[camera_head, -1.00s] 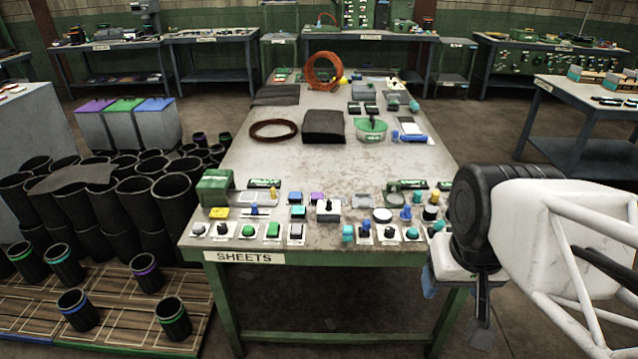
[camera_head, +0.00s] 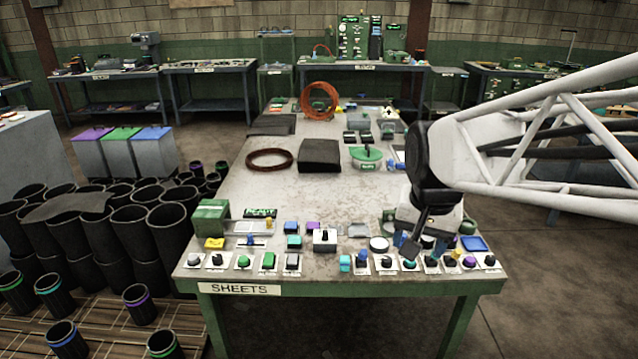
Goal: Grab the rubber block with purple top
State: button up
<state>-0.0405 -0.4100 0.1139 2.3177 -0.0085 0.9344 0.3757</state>
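A grey block with a purple top (camera_head: 93,146) stands on the floor left of the table, beside similar blocks with a green top (camera_head: 121,134) and a blue top (camera_head: 155,133). A small purple-topped piece (camera_head: 313,227) also lies among the parts near the table's front. My gripper (camera_head: 412,247) hangs over the table's front right part, far from the grey block and right of the small purple piece. One dark finger shows, pointing down. The rest of the gripper is hidden behind it and my wrist, so its opening is unclear. I see nothing held.
The table (camera_head: 250,185) labelled SHEETS carries rows of small buttons and knobs at its front. Black rubber sleeves (camera_head: 130,220) crowd the floor at left, with several more on a wooden pallet (camera_head: 110,325).

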jog(key=w+a+f+m, duration=0.1)
jog(key=w+a+m, duration=0.1)
jog(key=w, duration=0.5)
jog(key=w+a+m, duration=0.2)
jog(key=w, duration=0.6)
jog(key=m+g, duration=0.2)
jog(key=m, duration=0.8)
send_over(312, 226)
jog(key=f, duration=2.4)
jog(key=shift+s+d+f, duration=0.15)
jog(key=shift+d, duration=0.15)
jog(key=shift+w+a+f, duration=0.2)
jog(key=shift+w+f, duration=0.1)
jog(key=shift+f, duration=0.15)
jog(key=shift+f, duration=0.15)
jog(key=shift+f, duration=1.15)
jog(key=shift+f, duration=0.15)
